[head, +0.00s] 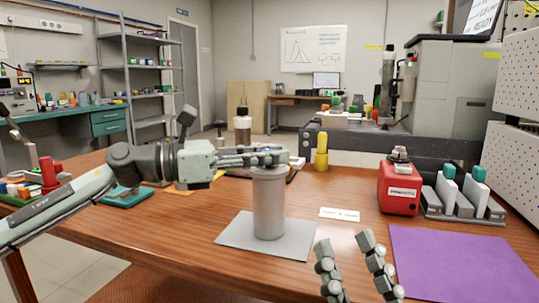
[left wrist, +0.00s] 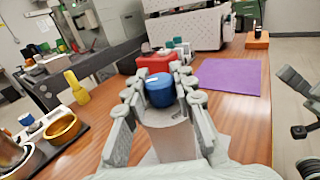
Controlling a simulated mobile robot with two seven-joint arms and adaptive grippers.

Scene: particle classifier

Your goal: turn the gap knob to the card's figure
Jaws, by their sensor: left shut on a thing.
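A grey cylinder, the particle classifier (head: 269,205), stands upright on a light grey mat (head: 235,240). Its blue knob (left wrist: 159,93) shows in the left wrist view on top of the cylinder. My left gripper (head: 272,158) reaches in level from the left over the cylinder's top and is shut on the knob, a finger on each side. The fingers hide the knob in the head view. A small white card (head: 339,214) lies on the table right of the cylinder; its print is too small to read. My right gripper (head: 355,268) is open and empty at the bottom, its fingers apart.
A red canister (head: 399,190) and a rack of grey blocks (head: 462,195) stand at the right, behind a purple mat (head: 455,262). A yellow bottle (head: 320,155) stands behind the cylinder. The wooden table (head: 180,255) is clear at front left.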

